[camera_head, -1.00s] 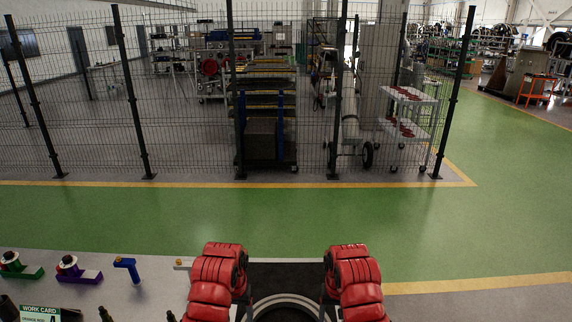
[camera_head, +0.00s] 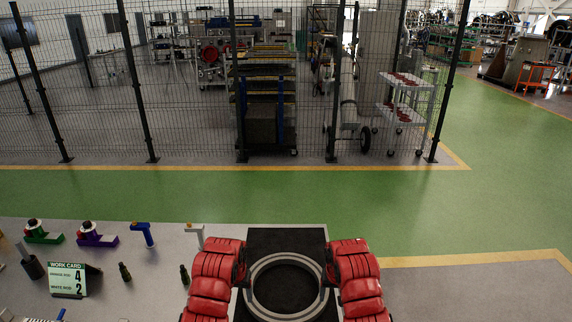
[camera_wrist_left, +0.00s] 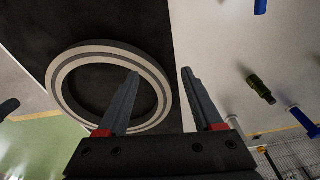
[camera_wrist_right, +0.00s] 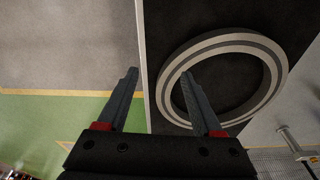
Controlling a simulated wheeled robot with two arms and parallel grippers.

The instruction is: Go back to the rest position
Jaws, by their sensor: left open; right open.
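In the head view my two red arms reach forward over a dark mat (camera_head: 285,238) with a pale grey ring (camera_head: 256,281) lying on it. My left gripper (camera_wrist_left: 161,72) is open and empty in the left wrist view, its jaws in front of the mat's edge beside the ring (camera_wrist_left: 66,75). My right gripper (camera_wrist_right: 160,72) is open and empty in the right wrist view, one finger overlapping the ring (camera_wrist_right: 245,40) in the picture. In the head view the gripper tips are small and partly hidden by the arms.
Left of my arms, the grey table holds a work card (camera_head: 68,279), dark bottles (camera_head: 124,272), a blue-handled part (camera_head: 143,233), and green (camera_head: 43,234) and purple (camera_head: 95,236) parts. Beyond it are open green floor (camera_head: 200,192) and a wire fence (camera_head: 190,120).

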